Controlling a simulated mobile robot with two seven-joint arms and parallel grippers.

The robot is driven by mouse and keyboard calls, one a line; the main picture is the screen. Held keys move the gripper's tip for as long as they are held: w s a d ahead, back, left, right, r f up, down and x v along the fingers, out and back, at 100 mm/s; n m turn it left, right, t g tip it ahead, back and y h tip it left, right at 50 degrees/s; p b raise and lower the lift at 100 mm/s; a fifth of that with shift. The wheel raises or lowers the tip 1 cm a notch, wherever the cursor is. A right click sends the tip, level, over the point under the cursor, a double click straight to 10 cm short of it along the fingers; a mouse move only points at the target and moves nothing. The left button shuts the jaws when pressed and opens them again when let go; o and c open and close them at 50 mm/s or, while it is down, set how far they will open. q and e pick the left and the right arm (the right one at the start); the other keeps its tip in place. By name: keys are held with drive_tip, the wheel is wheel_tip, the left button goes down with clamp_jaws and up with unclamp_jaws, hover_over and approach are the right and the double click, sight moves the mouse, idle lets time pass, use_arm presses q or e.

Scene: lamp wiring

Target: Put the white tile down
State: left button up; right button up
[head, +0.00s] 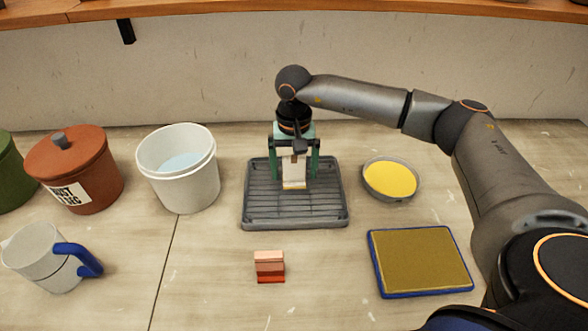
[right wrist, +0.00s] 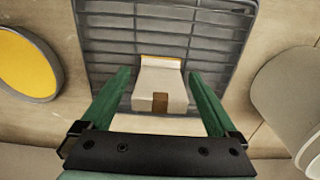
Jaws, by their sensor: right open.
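The white tile (head: 294,176) stands on the dark grey slatted rack (head: 258,205), toward its back half. It has a brownish patch and a thin yellowish edge in the right wrist view (right wrist: 160,82). My right gripper (head: 295,172) is over the rack with its green fingers on either side of the tile. In the right wrist view the fingers (right wrist: 160,92) are spread apart, with a gap between each one and the tile. My left gripper is not in view.
A white bucket (head: 195,190) stands left of the rack, and a bowl of yellow material (head: 390,180) stands right. A blue-rimmed tray (head: 420,262) lies front right. Stacked reddish tiles (head: 269,267) sit in front. A mug (head: 42,262) and brown lidded jar (head: 85,165) are left.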

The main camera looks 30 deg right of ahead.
wheel_tip(320, 180, up, 12)
drive_tip(key=shift+f+b, duration=0.15)
drive_tip(key=shift+b, duration=0.45)
